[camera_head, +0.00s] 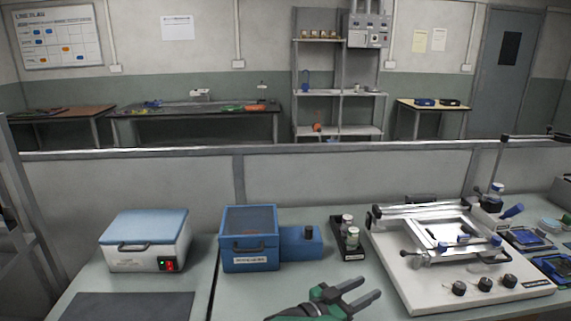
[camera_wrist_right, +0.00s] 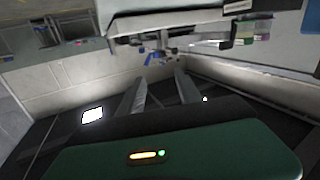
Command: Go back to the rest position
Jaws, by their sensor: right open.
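My right gripper (camera_head: 357,293) shows at the bottom of the head view, with a green body and two grey fingers spread apart. Nothing is between the fingers. It is over the front of the table, in front of the small black holder and left of the white-based frame device. In the right wrist view the two fingers (camera_wrist_right: 160,92) also stand apart and empty. My left gripper is not in view.
A white box with blue lid (camera_head: 146,241), a blue box (camera_head: 249,239), a black holder with bottles (camera_head: 347,239) and a white-based frame device (camera_head: 408,277) stand on the table (camera_head: 240,299). A low partition (camera_head: 310,174) runs behind.

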